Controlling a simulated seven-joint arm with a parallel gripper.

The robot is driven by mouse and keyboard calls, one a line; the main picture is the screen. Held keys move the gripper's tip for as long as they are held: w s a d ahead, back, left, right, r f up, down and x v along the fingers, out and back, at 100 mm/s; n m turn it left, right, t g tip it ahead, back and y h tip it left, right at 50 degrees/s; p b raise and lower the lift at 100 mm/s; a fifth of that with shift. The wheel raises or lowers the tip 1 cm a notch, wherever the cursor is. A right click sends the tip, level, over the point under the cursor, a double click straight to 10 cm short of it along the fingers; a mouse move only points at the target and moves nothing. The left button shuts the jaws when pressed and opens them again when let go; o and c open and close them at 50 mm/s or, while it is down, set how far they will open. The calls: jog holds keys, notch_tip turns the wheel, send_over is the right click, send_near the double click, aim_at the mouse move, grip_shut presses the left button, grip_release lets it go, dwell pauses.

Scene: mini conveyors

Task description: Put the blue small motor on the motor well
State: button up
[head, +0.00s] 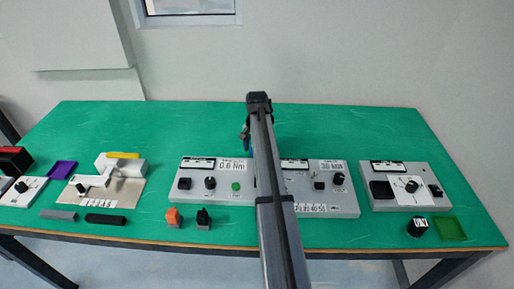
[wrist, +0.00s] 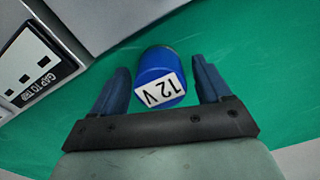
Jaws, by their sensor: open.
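The blue small motor (wrist: 160,75) is a short blue cylinder with a white "12 V" label, on the green table in the wrist view. My gripper (wrist: 163,82) is open, with one dark blue finger on each side of the motor. Gaps show between the fingers and the motor, so it is not clasped. In the head view my own arm covers the motor, and only a bit of blue shows beside it. I cannot tell which part of the stations is the motor well.
A grey station (head: 215,198) stands left of my arm, another (head: 330,205) right of it, and a third (head: 385,171) farther right. A black cylinder (head: 417,227) and a green tray (head: 450,229) lie at front right. In the wrist view, a grey panel (wrist: 95,20) borders the motor.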

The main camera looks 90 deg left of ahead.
jog(key=shift+o, duration=0.3)
notch_tip(320, 180, up, 12)
jog(key=shift+r, duration=0.1)
dwell(0.5)
jog(key=f+m, duration=0.2)
jog(key=m, duration=0.5)
jog(key=f+m, duration=0.2)
jog(key=m, duration=0.5)
jog(key=f+m, duration=0.2)
jog(key=m, duration=0.5)
jog(key=shift+a+m, duration=0.2)
jog(key=shift+m, duration=0.1)
jog(key=shift+s+d+f, duration=0.1)
jog(key=shift+d+f, duration=0.05)
jog(key=shift+f, duration=2.6)
